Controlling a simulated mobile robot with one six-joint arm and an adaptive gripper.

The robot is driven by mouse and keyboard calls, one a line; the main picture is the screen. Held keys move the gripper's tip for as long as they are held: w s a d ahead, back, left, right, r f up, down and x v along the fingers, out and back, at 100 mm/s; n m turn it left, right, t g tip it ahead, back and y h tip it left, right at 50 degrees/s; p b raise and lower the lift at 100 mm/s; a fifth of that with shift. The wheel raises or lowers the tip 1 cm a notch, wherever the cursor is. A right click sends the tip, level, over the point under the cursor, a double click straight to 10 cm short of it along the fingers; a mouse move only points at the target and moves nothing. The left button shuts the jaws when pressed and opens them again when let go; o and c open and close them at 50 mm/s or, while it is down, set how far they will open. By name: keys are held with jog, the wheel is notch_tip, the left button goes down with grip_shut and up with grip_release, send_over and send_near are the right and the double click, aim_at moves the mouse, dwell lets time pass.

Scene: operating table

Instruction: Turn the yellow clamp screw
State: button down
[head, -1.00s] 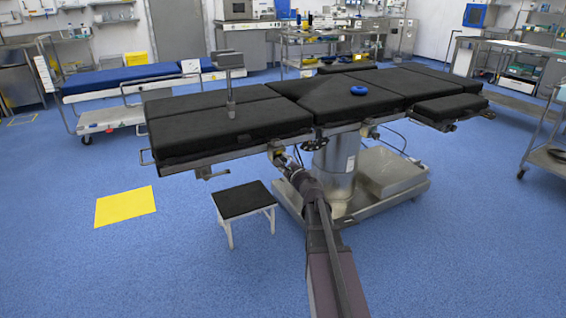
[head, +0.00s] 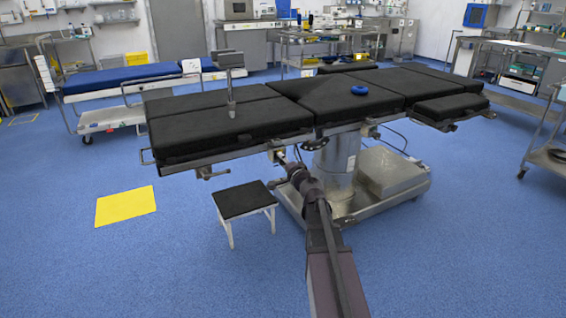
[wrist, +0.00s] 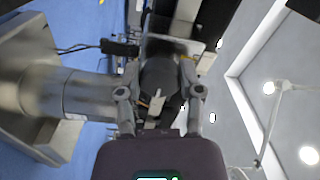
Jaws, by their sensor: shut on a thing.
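The clamp with its screw sits on the near side rail of the operating table (head: 235,147), where a small yellowish part (head: 277,145) shows in the head view. My gripper (head: 281,158) reaches up to it from below and hides most of it. In the wrist view my gripper (wrist: 158,76) has one finger on each side of a dark rounded piece, with a small whitish piece (wrist: 157,101) in front. The fingers are shut on this piece, at the clamp screw's place. Its yellow colour and turn angle do not show clearly there.
A black-topped step stool (head: 243,199) stands left of my arm. The table's steel column (head: 335,163) and base are close on the right. Another clamp (head: 371,130) hangs farther right on the rail. A yellow floor patch (head: 125,204) lies at left; the floor around it is clear.

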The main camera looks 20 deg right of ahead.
jog(key=n, duration=0.4)
jog(key=shift+w+n, duration=0.1)
jog(key=shift+n, duration=0.2)
jog(key=n, duration=0.4)
jog(key=shift+n, duration=0.3)
jog(key=n, duration=0.4)
jog(key=shift+n, duration=2.2)
jog(key=shift+c, duration=1.3)
grip_release()
jog(key=shift+s, duration=0.2)
